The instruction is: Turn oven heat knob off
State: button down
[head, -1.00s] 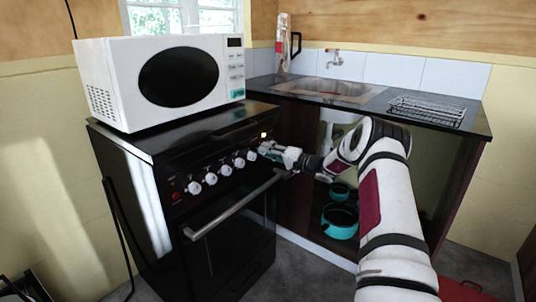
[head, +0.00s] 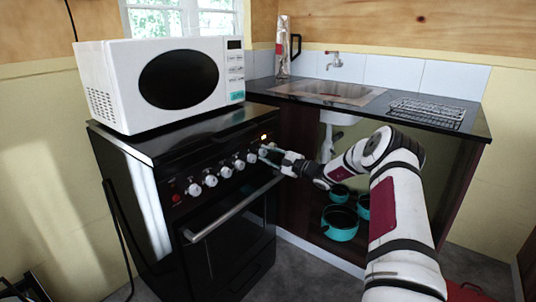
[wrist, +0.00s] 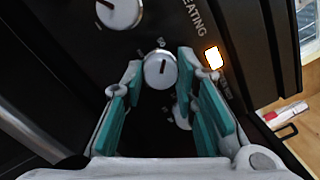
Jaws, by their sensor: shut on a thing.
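The black oven (head: 225,260) has a row of several white knobs on its front panel. My gripper (wrist: 161,68) is shut on this knob, with teal pads on either side. In the head view my gripper (head: 270,154) reaches the right end of the panel and partly hides the knob. A small indicator light (head: 263,137) beside it is lit; it also glows in the wrist view (wrist: 213,57).
A white microwave (head: 165,83) stands on the oven. The oven door handle (head: 235,208) runs below the knobs. A sink counter (head: 330,93) with a wire rack (head: 427,112) stands at right, with teal pots (head: 340,223) beneath. A neighbouring knob (wrist: 119,12) is close by.

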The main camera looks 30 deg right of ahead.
jog(key=m+p, duration=0.1)
jog(key=m, duration=0.4)
jog(key=shift+h+p, duration=0.3)
jog(key=m+p, duration=0.1)
jog(key=m, duration=0.4)
jog(key=shift+h+p, duration=0.3)
jog(key=c, duration=1.3)
grip_release()
jog(key=shift+s, duration=0.1)
jog(key=v, duration=1.2)
jog(key=shift+a+f, duration=0.1)
jog(key=shift+f, duration=0.2)
